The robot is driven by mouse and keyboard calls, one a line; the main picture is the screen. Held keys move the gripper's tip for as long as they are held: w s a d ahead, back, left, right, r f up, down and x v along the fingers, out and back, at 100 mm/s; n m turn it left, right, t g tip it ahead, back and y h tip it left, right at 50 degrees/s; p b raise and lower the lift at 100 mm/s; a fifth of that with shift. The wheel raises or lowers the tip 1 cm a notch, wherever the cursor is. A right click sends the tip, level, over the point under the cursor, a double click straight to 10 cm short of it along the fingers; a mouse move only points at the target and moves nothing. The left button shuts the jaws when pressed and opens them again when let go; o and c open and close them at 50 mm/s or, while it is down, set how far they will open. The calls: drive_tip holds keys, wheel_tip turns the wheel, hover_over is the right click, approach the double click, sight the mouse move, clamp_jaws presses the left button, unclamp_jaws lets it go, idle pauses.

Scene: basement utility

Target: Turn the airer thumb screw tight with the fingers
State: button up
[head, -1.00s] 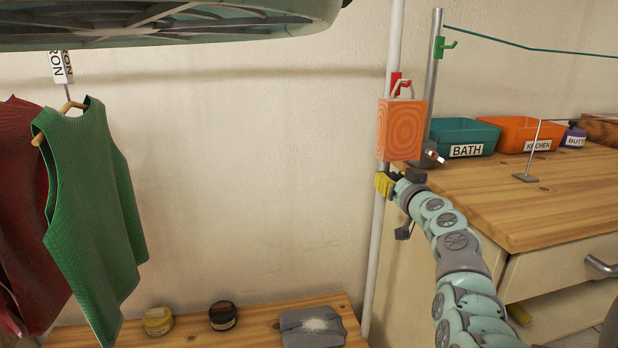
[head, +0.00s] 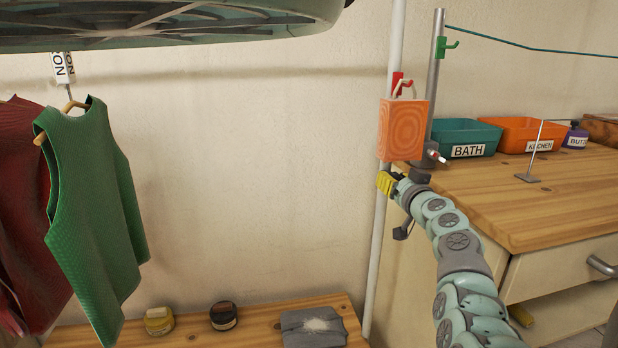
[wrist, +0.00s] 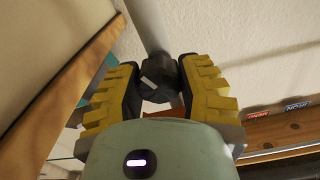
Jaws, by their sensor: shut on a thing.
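The thumb screw (wrist: 158,82) is a dark, faceted knob in the wrist view, in front of a grey pole (wrist: 146,25). My gripper (wrist: 160,90) is shut on it, with one yellow-padded finger on each side. The knob itself cannot be made out there.
A green garment (head: 95,210) hangs left. The wall between is clear.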

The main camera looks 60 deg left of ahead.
drive_tip(key=m, duration=0.5)
drive_tip(key=shift+w, duration=0.1)
drive_tip(key=m, duration=0.3)
drive_tip(key=shift+d+f+m, duration=0.1)
drive_tip(key=shift+m, duration=0.3)
drive_tip(key=m, duration=0.4)
drive_tip(key=shift+m, duration=0.3)
drive_tip(key=m, duration=0.4)
drive_tip(key=shift+w+f, duration=0.1)
drive_tip(key=m, duration=0.5)
drive_tip(key=shift+f+m, duration=0.1)
drive_tip(key=shift+m, duration=0.3)
drive_tip(key=m+p, duration=0.1)
drive_tip(key=m, duration=0.4)
drive_tip(key=shift+f+m, duration=0.15)
drive_tip(key=shift+m, duration=0.25)
idle(0.5)
drive_tip(key=o, duration=1.2)
drive_tip(key=shift+r, duration=0.2)
